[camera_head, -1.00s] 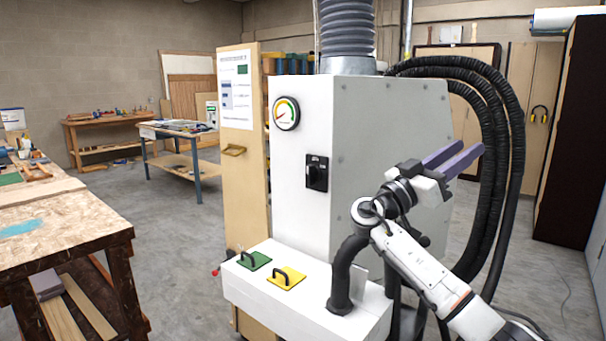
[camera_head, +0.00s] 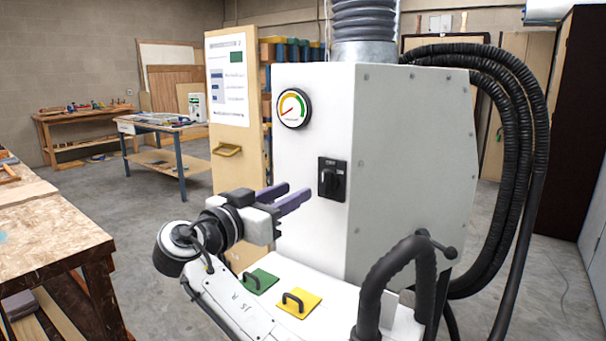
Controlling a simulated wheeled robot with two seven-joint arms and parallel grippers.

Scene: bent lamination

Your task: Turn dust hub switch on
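The dust hub is a white and grey cabinet (camera_head: 415,150) in the middle of the head view. Its switch is a black rotary knob on a black plate (camera_head: 332,180), on the white front face below a round gauge. The knob stands roughly upright; its small lettering is too small to read surely. My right gripper (camera_head: 298,190) has two purple fingers with a gap between them. It is empty, points right, and is just left of the switch and a little lower, apparently apart from it. My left gripper is not in view.
A green handled plate (camera_head: 260,282) and a yellow one (camera_head: 298,302) lie on the hub's white ledge below. A black hose (camera_head: 385,275) rises from the ledge at right. A wooden workbench (camera_head: 50,235) stands at left. A wooden panel (camera_head: 229,120) stands behind the gripper.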

